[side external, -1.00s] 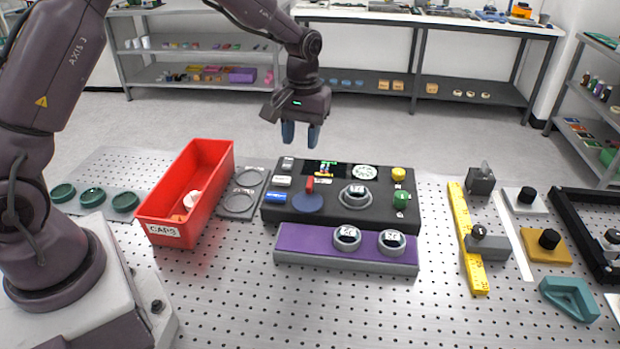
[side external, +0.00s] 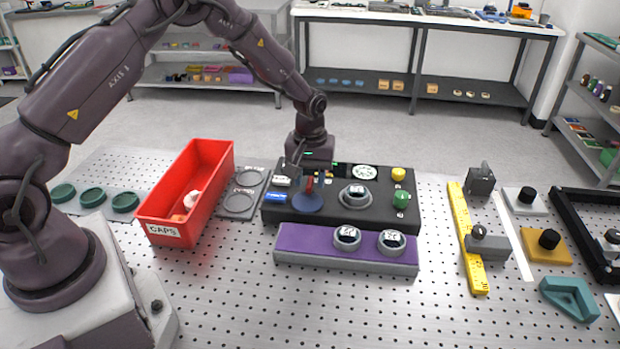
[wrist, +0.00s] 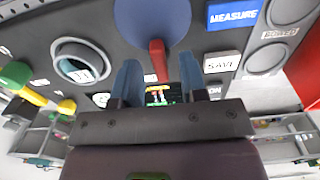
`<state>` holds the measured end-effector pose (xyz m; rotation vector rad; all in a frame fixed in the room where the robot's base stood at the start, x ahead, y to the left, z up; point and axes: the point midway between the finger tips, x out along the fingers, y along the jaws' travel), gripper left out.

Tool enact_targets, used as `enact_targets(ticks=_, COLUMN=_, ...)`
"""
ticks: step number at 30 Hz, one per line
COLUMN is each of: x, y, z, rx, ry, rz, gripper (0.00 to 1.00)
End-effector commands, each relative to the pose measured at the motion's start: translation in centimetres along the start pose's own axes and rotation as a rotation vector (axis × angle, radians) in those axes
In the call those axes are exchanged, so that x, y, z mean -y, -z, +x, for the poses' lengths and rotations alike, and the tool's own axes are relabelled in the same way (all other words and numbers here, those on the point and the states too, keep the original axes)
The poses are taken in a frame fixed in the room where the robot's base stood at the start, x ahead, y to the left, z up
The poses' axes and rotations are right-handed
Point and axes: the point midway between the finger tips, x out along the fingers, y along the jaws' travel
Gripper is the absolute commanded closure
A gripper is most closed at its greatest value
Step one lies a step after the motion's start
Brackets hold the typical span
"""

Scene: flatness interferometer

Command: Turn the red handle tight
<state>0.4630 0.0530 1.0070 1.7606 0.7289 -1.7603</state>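The red handle (side external: 309,184) stands on the black instrument panel (side external: 379,209), beside a round dark blue disc (side external: 307,203). In the wrist view the red handle (wrist: 158,60) reaches from the blue disc (wrist: 153,18) toward my gripper. My gripper (wrist: 158,72) is open, with one blue finger on each side of the handle and a gap on both sides. In the side view my gripper (side external: 306,180) is low over the panel at the handle, and its fingers partly hide it.
A red CAPS bin (side external: 222,195) stands left of the panel. A purple-topped block (side external: 310,243) with two round parts lies in front. A round part (side external: 357,195) sits on the panel, with yellow (side external: 398,173) and green (side external: 400,198) knobs at its right.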

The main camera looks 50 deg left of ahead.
Motion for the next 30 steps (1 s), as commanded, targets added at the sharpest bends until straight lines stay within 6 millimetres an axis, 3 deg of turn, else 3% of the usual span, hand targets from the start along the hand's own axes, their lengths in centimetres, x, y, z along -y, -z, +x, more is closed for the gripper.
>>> enact_targets(ticks=11, x=-0.01, y=0.01, z=0.76, rx=-0.001, ry=-0.001, rz=0.0, gripper=0.61)
enact_targets(ticks=17, x=0.0, y=0.01, z=0.74, rx=0.0, ry=-0.001, rz=0.0, gripper=1.0)
enact_targets(ticks=30, x=-0.02, y=-0.01, z=0.71, rx=0.0, ry=-0.001, rz=-0.047, gripper=1.0)
